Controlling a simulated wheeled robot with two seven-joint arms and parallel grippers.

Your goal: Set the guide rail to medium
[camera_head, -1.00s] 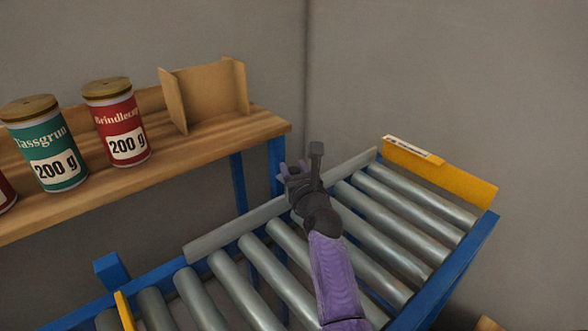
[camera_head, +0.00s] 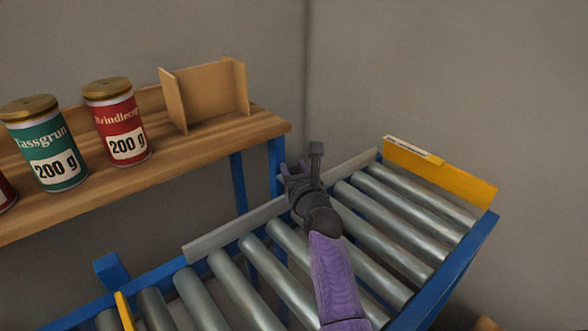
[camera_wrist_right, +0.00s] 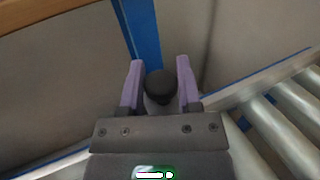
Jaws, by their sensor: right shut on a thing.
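The guide rail (camera_head: 228,231) is a long grey bar along the far-left side of the roller conveyor, and my right arm covers its middle. My right gripper (camera_head: 292,168) is at the middle of this rail. In the right wrist view, a round black knob (camera_wrist_right: 160,84) sits between the two purple fingers, and the gripper is shut on it. The knob's link to the rail is hidden by the gripper. No size marks for the rail can be read. My left gripper is not in view.
The conveyor has steel rollers (camera_head: 272,274) in a blue frame, with a yellow end plate (camera_head: 440,176) at the far right. A wooden shelf (camera_head: 215,139) behind holds a green can (camera_head: 45,145), a red can (camera_head: 117,122) and a cardboard piece (camera_head: 208,92).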

